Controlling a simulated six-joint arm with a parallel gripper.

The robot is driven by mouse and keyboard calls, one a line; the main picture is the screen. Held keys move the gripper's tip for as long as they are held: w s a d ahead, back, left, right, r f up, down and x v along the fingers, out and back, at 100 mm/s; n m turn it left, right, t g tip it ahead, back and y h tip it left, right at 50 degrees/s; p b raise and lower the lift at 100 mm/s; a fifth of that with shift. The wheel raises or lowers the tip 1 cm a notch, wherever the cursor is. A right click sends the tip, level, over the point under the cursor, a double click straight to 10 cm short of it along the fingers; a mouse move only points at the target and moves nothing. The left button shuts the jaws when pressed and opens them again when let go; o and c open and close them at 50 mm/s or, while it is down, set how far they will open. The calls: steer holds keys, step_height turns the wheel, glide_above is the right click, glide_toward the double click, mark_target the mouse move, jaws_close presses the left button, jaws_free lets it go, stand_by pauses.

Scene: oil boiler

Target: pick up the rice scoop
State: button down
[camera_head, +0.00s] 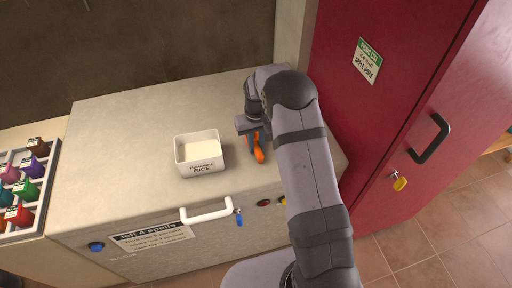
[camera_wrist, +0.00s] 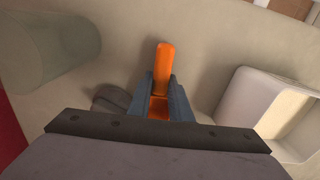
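The orange rice scoop (camera_head: 259,154) is at my gripper, right of the white rice box on the counter. In the wrist view its orange handle (camera_wrist: 164,62) sticks out past the fingertips, and more orange shows between the fingers. My gripper (camera_head: 252,134) points down over the counter; its two blue-grey fingers (camera_wrist: 160,88) lie close against both sides of the handle and look shut on it. The scoop's other end is hidden under the gripper. I cannot tell whether the scoop touches the counter.
The white rice box (camera_head: 186,160) stands close left of the gripper, also at right in the wrist view (camera_wrist: 234,105). A translucent greenish cylinder (camera_wrist: 48,50) stands on the other side. A red cabinet (camera_head: 345,110) borders the counter's right. The counter (camera_head: 115,150) is clear at left.

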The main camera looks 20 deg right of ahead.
mark_target(256, 144)
step_height(256, 144, up, 10)
steer(key=b, duration=0.3)
stand_by(0.5)
stand_by(0.6)
